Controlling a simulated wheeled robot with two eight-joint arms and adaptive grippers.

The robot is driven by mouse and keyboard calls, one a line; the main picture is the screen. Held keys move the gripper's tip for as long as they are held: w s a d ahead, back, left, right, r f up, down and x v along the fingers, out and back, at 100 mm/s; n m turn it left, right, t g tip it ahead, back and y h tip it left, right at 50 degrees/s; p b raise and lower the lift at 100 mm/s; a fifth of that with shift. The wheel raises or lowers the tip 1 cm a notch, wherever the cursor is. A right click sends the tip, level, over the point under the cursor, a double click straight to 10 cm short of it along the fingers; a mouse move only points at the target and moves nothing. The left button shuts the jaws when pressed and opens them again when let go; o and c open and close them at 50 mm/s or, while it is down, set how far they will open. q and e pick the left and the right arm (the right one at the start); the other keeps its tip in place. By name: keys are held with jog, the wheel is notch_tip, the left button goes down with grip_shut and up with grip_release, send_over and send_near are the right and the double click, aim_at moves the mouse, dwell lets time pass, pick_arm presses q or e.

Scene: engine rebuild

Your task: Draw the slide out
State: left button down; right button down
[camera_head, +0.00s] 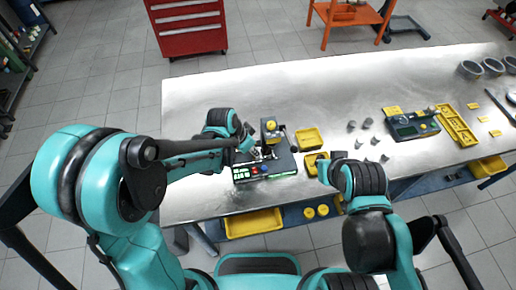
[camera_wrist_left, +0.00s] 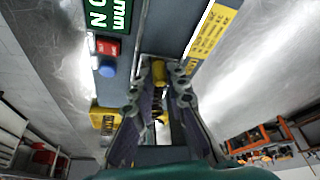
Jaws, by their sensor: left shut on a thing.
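A dark bench device (camera_head: 281,162) with a green display, red and blue buttons and a yellow-topped column stands on the metal table. My left gripper (camera_head: 250,150) reaches over it from the left. In the left wrist view my left gripper (camera_wrist_left: 160,88) is shut, with a yellow part (camera_wrist_left: 159,73) showing between its fingertips. This appears to be on the slide, whose outline is mostly hidden by the fingers. The display (camera_wrist_left: 107,14) and buttons show beside the fingers. My right gripper (camera_head: 331,167) is over the table right of the device; its fingers are too small to read.
A yellow tray (camera_head: 309,138) sits right of the device, with another partly behind my right gripper. Several small grey parts (camera_head: 367,123) stand farther right. A second device (camera_head: 403,131) and yellow bins (camera_head: 457,127) lie beyond. The table's back left is clear.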

pick_arm(q)
jog(key=a, duration=0.3)
jog(key=s+a, duration=0.1)
jog(key=a, duration=0.3)
jog(key=shift+s+a, duration=0.15)
jog(key=shift+s, duration=0.05)
jog(key=shift+a, duration=0.1)
jog(key=c, duration=1.6)
grip_release()
jog(key=shift+o, duration=0.5)
jog(key=shift+a, duration=0.15)
jog(key=shift+r, duration=0.15)
jog(key=v, duration=1.1)
jog(key=shift+s+a+r, duration=0.2)
jog(key=shift+r, duration=0.1)
